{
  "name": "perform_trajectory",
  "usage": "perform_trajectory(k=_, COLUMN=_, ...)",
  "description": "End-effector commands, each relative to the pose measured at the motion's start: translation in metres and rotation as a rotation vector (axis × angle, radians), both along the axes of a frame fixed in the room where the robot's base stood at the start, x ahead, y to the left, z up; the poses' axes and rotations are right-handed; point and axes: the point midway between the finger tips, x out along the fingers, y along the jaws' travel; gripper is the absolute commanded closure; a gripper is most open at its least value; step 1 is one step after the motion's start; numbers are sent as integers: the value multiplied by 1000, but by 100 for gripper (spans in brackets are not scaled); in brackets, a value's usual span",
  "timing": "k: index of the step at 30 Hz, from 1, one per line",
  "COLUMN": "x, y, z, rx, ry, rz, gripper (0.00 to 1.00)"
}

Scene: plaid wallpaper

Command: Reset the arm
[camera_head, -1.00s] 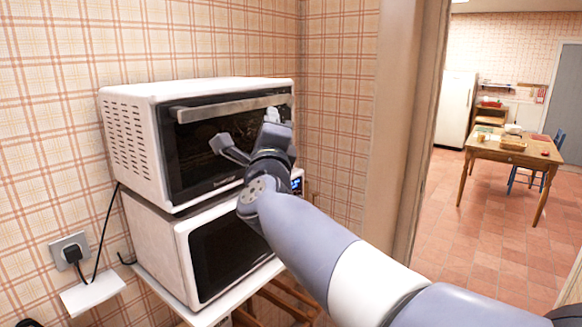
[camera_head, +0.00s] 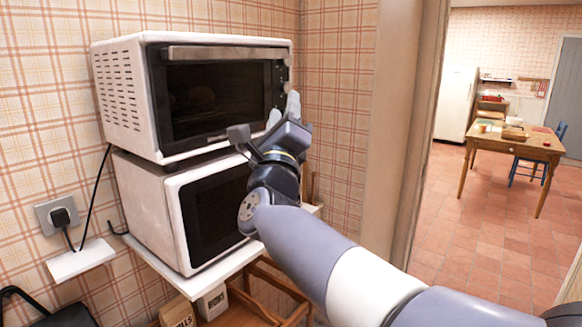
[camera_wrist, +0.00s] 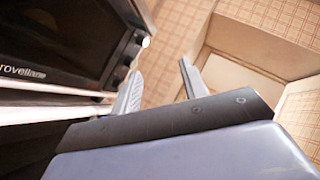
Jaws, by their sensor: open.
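My arm reaches up from the lower right in the head view, and my gripper (camera_head: 264,122) is in front of the right part of the toaster oven and the microwave below it. Its two fingers are spread apart with nothing between them. In the wrist view my gripper (camera_wrist: 160,82) also shows open and empty, its left finger close to the oven's knob side. Whether that finger touches the oven, I cannot tell.
A white toaster oven (camera_head: 122,95), its door shut, sits on a white microwave (camera_head: 150,205) on a shelf (camera_head: 215,262). A door frame (camera_head: 400,130) stands to the right. Beyond it are a wooden table (camera_head: 490,146), a fridge (camera_head: 456,105) and open tiled floor (camera_head: 475,235).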

Motion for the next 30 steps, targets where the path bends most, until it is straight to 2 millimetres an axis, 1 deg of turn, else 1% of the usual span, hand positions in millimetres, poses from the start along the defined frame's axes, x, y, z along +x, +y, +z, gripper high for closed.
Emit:
perform_trajectory(k=1, x=-1, y=-1, z=-11, rx=21, ry=-17, rz=0, gripper=58)
perform_trajectory(k=4, x=-3, y=-4, z=-21, rx=71, ry=-56, rz=0, gripper=58)
perform_trajectory(k=5, x=-4, y=-5, z=-21, rx=83, ry=-64, rz=1, gripper=58)
perform_trajectory(k=8, x=-5, y=-7, z=-30, rx=125, ry=-97, rz=1, gripper=58)
perform_trajectory(k=18, x=-7, y=-9, z=-50, rx=235, ry=-180, rz=1, gripper=58)
perform_trajectory(k=30, x=-9, y=-11, z=-71, rx=316, ry=-246, rz=0, gripper=58)
